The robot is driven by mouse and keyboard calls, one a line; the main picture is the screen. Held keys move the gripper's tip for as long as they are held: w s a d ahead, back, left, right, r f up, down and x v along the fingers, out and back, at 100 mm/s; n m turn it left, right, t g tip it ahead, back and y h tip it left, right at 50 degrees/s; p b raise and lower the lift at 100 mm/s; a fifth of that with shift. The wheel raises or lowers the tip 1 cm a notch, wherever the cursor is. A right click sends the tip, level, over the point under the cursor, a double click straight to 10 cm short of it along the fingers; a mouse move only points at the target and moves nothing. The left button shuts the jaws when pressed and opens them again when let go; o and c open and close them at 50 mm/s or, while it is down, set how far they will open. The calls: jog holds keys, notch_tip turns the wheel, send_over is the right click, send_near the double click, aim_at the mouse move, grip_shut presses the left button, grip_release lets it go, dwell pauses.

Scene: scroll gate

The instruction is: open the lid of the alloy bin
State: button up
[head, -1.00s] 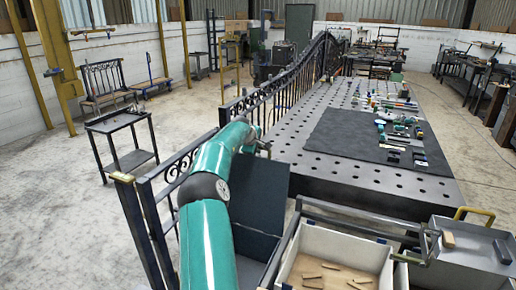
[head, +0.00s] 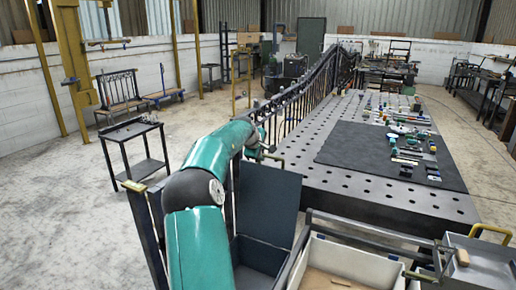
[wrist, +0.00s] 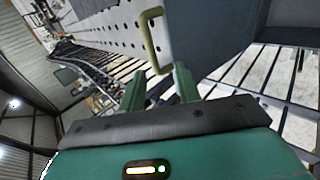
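A dark grey bin (head: 262,254) stands at the lower middle of the head view; no label shows, so I cannot confirm it is the alloy bin. Its flat lid (head: 270,200) stands raised, close to upright, at the bin's far side. A brass handle (head: 273,158) sits at the lid's top edge. In the wrist view, the handle (wrist: 153,40) stands out from the grey lid (wrist: 212,30). In the head view, my arm partly hides the gripper.
A pale bin (head: 350,262) with wood pieces is at the right, beside a closed grey metal box (head: 485,262) with a yellow handle. A perforated table (head: 385,198) with tools lies beyond. A wrought-iron gate (head: 300,95) runs along its left side. A black cart (head: 137,150) stands left.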

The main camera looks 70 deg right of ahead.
jog(key=v, duration=0.5)
jog(key=shift+w, duration=0.1)
dwell(0.4)
jog(key=w+a+r+t+y, duration=0.15)
jog(key=w+a, duration=0.45)
jog(key=a, duration=0.7)
jog(key=w+a+r+t+y, duration=0.1)
jog(key=w+a+t+y, duration=0.15)
jog(key=w+a, duration=0.75)
jog(key=w+a+r+t+y, duration=0.1)
jog(key=w+a+t, duration=0.15)
jog(key=a, duration=1.25)
jog(key=s+a+f+y, duration=0.1)
jog(key=s+a+y, duration=0.15)
jog(key=a, duration=1.95)
jog(key=s+a+f, duration=0.2)
jog(key=s+a, duration=0.1)
jog(key=a, duration=0.1)
jog(key=s+a+f+n+y, duration=0.1)
jog(key=s+a+f, duration=0.1)
jog(key=a, duration=0.3)
jog(key=s+a+f, duration=0.2)
jog(key=s+a, duration=0.2)
jog(key=a, duration=0.1)
jog(key=shift+a+n, duration=0.15)
jog(key=shift+n, duration=0.25)
